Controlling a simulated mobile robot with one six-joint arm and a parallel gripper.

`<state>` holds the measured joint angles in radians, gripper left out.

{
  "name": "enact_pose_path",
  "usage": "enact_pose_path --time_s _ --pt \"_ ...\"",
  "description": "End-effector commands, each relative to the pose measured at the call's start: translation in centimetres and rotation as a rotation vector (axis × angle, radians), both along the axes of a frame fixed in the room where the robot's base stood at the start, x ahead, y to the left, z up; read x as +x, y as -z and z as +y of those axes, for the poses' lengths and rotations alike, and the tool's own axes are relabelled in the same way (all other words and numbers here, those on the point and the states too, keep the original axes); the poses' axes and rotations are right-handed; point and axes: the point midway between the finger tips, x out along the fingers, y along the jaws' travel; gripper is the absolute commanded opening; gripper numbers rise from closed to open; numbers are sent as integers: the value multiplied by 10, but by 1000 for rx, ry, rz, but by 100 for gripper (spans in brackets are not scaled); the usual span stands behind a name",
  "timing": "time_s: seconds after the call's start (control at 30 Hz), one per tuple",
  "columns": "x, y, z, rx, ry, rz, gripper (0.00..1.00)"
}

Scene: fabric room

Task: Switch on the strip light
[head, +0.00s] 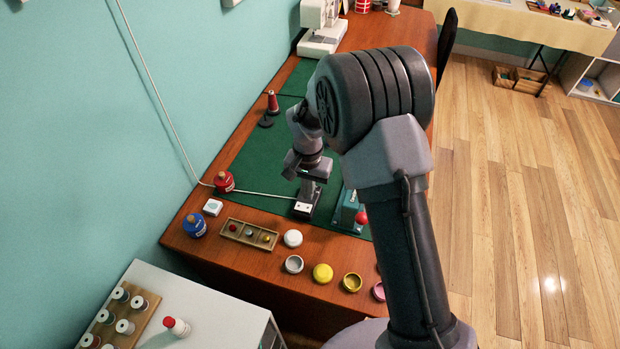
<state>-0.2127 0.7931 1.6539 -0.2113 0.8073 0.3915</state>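A pale cord (152,85) runs down the teal wall and across the table's back corner to a small dark switch-like block with a white face (303,208) on the green mat. My gripper (309,181) points down right over this block, at its far side. The view does not show whether the fingers touch it, and their gap is too small to make out. My arm hides part of the mat. No strip light can be made out for certain; a white fixture edge (230,2) is cut off at the top.
Near the block are a teal tool with a red knob (348,211), a red pot (223,182), a blue pot (194,225), a wooden tray (249,234) and several round tins along the front edge. A sewing machine (322,27) stands at the far end. Wooden floor is open at right.

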Motion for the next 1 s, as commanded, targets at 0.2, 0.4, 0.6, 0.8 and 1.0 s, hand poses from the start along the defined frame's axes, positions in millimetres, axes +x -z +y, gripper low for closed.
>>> enact_pose_path --time_s 0.2,0.4,0.6,0.8,1.0 --pt "0 20 0 0 1 1 0" --pt "0 20 0 0 1 1 0" --pt "-1 27 0 0 0 1 0" --pt "-1 36 0 0 0 1 0" --pt "-1 44 0 0 0 1 0"
